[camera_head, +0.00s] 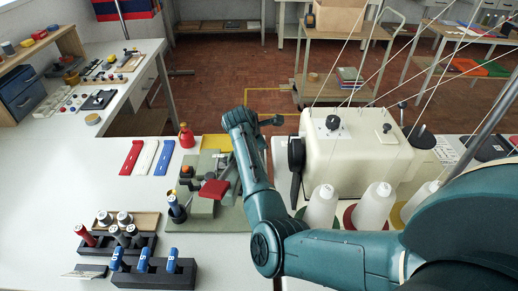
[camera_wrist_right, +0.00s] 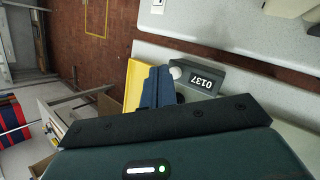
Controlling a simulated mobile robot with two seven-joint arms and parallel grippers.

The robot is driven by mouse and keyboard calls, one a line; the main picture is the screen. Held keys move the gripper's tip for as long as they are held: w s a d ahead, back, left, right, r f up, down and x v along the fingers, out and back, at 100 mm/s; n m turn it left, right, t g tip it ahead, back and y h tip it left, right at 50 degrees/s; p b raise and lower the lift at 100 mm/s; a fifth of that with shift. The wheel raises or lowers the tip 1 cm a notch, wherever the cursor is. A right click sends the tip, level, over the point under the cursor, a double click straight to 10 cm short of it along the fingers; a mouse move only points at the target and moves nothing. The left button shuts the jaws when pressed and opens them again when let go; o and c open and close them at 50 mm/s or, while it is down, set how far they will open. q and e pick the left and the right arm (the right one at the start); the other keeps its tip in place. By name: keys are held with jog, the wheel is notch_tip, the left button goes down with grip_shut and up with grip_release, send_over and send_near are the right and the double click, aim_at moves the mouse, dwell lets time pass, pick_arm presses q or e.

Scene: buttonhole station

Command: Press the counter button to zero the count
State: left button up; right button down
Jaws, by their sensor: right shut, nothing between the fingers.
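The counter (camera_wrist_right: 208,79) is a dark grey box in the right wrist view, its display reading 0137 upside down. A pale round button (camera_wrist_right: 176,73) shows at its end. My right gripper (camera_wrist_right: 160,78) is shut and empty, its blue fingers right beside the button in the picture. I cannot tell whether they touch it. In the head view my right arm reaches away across the table and hides the counter; its fingertips cannot be made out there. My left gripper is in neither view.
A cream sewing machine (camera_head: 355,140) stands right of my arm, with thread cones (camera_head: 372,204) in front. A green-grey fixture with a red pad (camera_head: 214,189) is close on the left.

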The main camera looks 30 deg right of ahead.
jog(key=shift+f, duration=0.1)
jog(key=shift+f, duration=0.35)
jog(key=shift+f, duration=0.1)
